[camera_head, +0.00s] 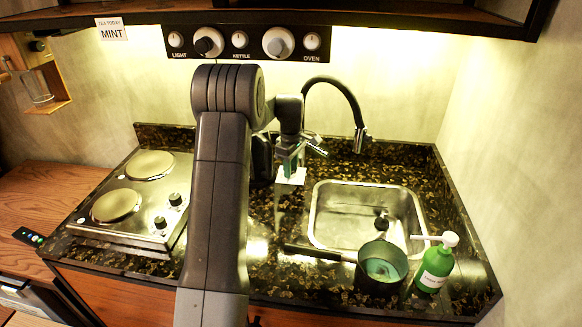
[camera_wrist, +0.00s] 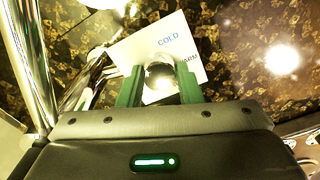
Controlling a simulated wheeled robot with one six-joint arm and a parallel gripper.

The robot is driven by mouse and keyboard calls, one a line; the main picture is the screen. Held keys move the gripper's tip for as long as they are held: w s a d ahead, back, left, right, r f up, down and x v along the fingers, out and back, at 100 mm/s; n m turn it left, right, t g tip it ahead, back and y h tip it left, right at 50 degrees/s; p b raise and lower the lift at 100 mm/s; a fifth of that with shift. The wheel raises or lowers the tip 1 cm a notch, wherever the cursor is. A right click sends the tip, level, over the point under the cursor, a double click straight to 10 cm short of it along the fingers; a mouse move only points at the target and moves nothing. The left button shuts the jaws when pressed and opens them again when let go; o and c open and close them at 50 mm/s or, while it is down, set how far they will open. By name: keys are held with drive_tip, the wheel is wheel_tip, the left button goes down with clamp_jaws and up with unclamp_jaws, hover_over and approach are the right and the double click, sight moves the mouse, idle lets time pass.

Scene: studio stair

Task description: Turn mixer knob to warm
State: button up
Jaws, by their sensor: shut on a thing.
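The mixer knob (camera_wrist: 160,75) is a shiny round chrome piece in the wrist view. My gripper (camera_wrist: 158,88) has its two green fingers on either side of it and is shut on it. A white card (camera_wrist: 202,38) lies behind the knob, with "COLD" at the top and "WARM" to the right, partly covered by the right finger. In the head view my gripper (camera_head: 292,163) is at the counter behind the sink, left of the dark curved faucet (camera_head: 345,90). The card (camera_head: 291,177) shows below the fingers; the knob's exact turn is hard to read.
The steel sink (camera_head: 327,210) is right of my arm. A dark pot (camera_head: 382,270) and a green pump bottle (camera_head: 434,268) stand at its front. A two-plate hob (camera_head: 165,222) is at left. A chrome pipe (camera_wrist: 38,65) runs close beside my gripper.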

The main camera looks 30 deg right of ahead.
drive_tip(key=o, duration=1)
drive_tip(key=shift+r, duration=0.1)
wheel_tip(320, 180, up, 7)
drive_tip(key=shift+r+b, duration=0.2)
drive_tip(key=shift+b, duration=0.4)
wheel_tip(320, 180, down, 8)
drive_tip(key=shift+r+p, duration=0.15)
drive_tip(key=shift+p, duration=0.5)
drive_tip(key=shift+n, duration=0.5)
